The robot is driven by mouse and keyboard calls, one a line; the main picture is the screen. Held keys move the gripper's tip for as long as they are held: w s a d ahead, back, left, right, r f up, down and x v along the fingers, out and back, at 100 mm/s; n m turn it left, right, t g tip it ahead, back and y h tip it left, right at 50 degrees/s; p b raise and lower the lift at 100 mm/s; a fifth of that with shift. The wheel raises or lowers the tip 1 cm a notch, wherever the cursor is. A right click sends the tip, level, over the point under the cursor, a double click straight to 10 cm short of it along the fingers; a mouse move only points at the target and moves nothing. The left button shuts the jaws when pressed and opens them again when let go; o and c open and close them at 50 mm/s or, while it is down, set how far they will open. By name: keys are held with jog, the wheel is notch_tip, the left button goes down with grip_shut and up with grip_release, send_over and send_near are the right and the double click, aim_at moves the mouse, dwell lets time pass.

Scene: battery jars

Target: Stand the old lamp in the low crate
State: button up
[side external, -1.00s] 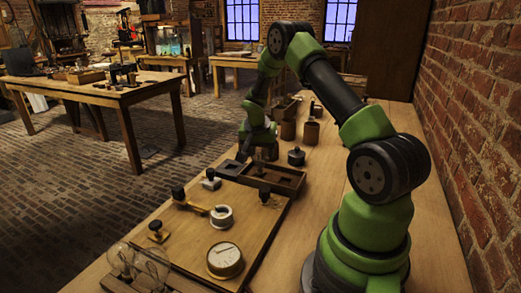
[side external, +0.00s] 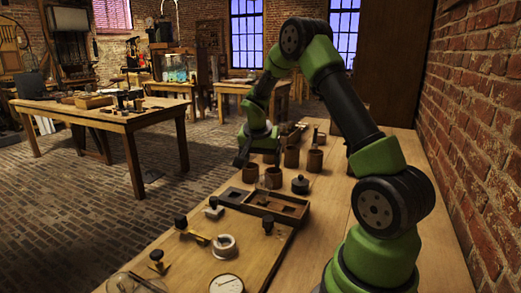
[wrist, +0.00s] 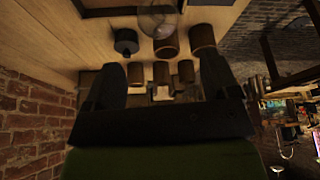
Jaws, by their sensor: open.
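My gripper (side external: 259,160) is open, with its fingers pointing down above the row of brown jars. Its two fingers frame jars in the wrist view (wrist: 160,68), and I see nothing held between them. A clear glass bulb (wrist: 157,20), which looks like a lamp, shows at the top of the wrist view, in front of a brown jar. I cannot tell what it stands on. Part of another clear glass shape (side external: 122,284) shows at the bottom left of the side view, cut off by the frame. A low dark wooden crate with compartments (side external: 306,209) sits on the bench nearer the side camera than the jars.
Several brown jars (side external: 273,178) and a black lidded pot (side external: 300,185) stand beyond the crate. A wooden board with a round gauge (side external: 227,285), a white ring (side external: 223,246) and black-knobbed terminals lies in front. A brick wall (side external: 478,130) borders the bench on the right.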

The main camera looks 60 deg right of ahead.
jog(key=s+a+r+n+t+y, duration=0.1)
jog(key=s+a+r+n+t, duration=0.1)
jog(key=a+r, duration=0.5)
jog(key=s+a+r+n+t+y, duration=0.1)
jog(key=s+a+r+n, duration=0.15)
jog(key=a+r, duration=0.4)
jog(key=s+a+r+n+t+y, duration=0.2)
jog(key=s+a+n+t+y, duration=0.1)
jog(key=s+a+n, duration=0.4)
jog(key=s+a+y, duration=0.1)
jog(key=s+a, duration=0.2)
jog(key=a, duration=0.4)
jog(key=shift+s+r, duration=0.15)
jog(key=shift+s, duration=0.2)
